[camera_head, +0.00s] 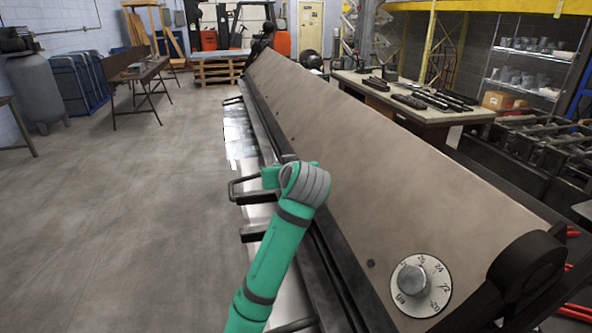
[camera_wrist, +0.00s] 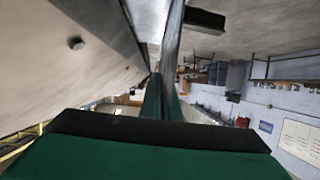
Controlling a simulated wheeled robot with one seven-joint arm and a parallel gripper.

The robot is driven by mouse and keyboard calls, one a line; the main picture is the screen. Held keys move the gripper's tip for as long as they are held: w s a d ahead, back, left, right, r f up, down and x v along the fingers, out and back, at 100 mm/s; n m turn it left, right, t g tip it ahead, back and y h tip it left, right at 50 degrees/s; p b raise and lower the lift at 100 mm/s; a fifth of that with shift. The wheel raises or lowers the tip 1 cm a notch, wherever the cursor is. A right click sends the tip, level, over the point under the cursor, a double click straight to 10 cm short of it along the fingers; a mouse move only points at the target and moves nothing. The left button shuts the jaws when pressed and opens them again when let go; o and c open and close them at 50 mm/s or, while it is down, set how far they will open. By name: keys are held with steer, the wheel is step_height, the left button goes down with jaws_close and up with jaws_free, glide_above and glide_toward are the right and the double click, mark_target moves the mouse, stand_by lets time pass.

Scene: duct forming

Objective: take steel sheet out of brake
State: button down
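The brake (camera_head: 360,150) is a long machine with a brown slanted face, running from the lower right to the back in the head view. A bright, shiny strip that looks like the steel sheet (camera_head: 237,140) shows along its left side, partly hidden by the brake's handles and my arm. My green wrist is over the brake's front edge, and my gripper (camera_wrist: 162,98) is mostly hidden there. In the wrist view its green fingers look close together, in line with a thin grey metal strip (camera_wrist: 171,40). I cannot tell whether they hold it.
A numbered dial (camera_head: 420,285) is on the brake's near end. Black handles (camera_head: 250,190) stick out to the left of the brake. A workbench with tools (camera_head: 425,108) stands behind it on the right. The concrete floor (camera_head: 130,210) on the left is clear.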

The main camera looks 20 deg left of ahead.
steer(key=s+a, duration=0.7)
steer(key=a, duration=0.3)
steer(key=shift+a, duration=0.2)
